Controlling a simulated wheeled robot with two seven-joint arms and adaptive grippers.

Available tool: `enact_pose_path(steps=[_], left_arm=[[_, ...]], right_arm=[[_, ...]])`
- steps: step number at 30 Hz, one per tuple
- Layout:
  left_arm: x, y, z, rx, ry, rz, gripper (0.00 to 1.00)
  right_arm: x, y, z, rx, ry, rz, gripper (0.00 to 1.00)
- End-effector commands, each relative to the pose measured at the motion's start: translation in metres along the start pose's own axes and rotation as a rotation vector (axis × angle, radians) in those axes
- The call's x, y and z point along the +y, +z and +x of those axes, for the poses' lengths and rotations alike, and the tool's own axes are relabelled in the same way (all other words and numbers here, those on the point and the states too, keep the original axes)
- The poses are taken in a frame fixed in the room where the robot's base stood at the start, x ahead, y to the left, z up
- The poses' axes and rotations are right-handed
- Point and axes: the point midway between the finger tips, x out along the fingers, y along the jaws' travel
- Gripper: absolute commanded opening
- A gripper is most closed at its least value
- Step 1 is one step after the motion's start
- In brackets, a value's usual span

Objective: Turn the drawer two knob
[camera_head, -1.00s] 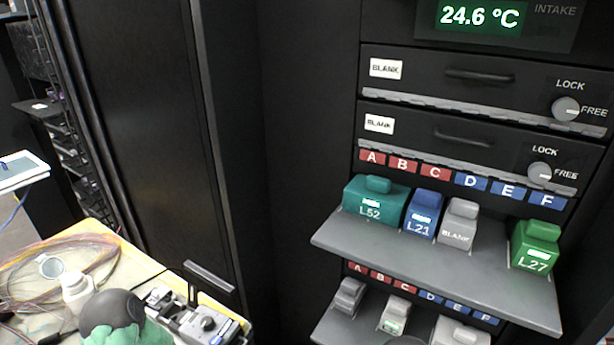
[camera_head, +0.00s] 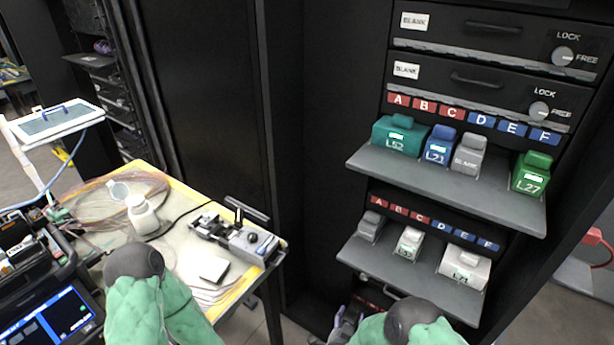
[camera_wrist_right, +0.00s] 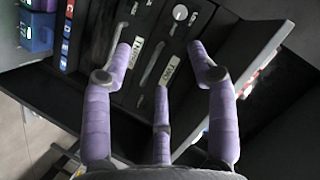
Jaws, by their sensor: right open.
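My right gripper (camera_wrist_right: 160,62) is open, with its purple fingers spread and nothing between them. In the head view the right gripper (camera_head: 345,326) is low, in front of the cabinet's lower part, partly cut by the frame. In the right wrist view, a drawer label reading TWO (camera_wrist_right: 171,71) shows between the fingers, on a dark front. A pale round knob (camera_wrist_right: 180,13) is beyond the fingertips, apart from them. I cannot tell clearly which drawer that knob belongs to. My left arm shows in the head view, but its gripper is out of frame.
Two upper BLANK drawers have knobs (camera_head: 563,56) near LOCK and FREE marks. An upper shelf (camera_head: 450,185) and lower shelf (camera_head: 400,268) jut out with coloured modules above the right gripper. A cluttered table (camera_head: 160,172) stands at left.

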Motion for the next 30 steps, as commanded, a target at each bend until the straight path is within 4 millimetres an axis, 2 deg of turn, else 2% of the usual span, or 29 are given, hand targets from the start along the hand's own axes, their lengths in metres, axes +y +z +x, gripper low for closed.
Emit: enact_pose_path(steps=[11, 19, 23, 26, 30], left_arm=[[0.004, -0.001, -0.011, 0.003, 0.000, 0.001, 0.40], [0.008, 0.000, -0.023, 0.003, 0.000, 0.001, 0.40], [0.012, 0.000, -0.033, 0.003, 0.000, 0.001, 0.40], [0.015, 0.000, -0.041, 0.003, 0.000, 0.001, 0.40], [0.018, 0.001, -0.051, 0.003, 0.000, 0.001, 0.40]], right_arm=[[0.003, 0.011, 0.004, -0.159, 0.028, -0.060, 0.58], [0.012, 0.026, -0.004, -0.376, 0.057, -0.141, 0.58], [0.021, 0.036, -0.021, -0.552, 0.072, -0.203, 0.58], [0.031, 0.042, -0.042, -0.699, 0.079, -0.253, 0.58], [0.045, 0.046, -0.080, -0.903, 0.078, -0.320, 0.58]])
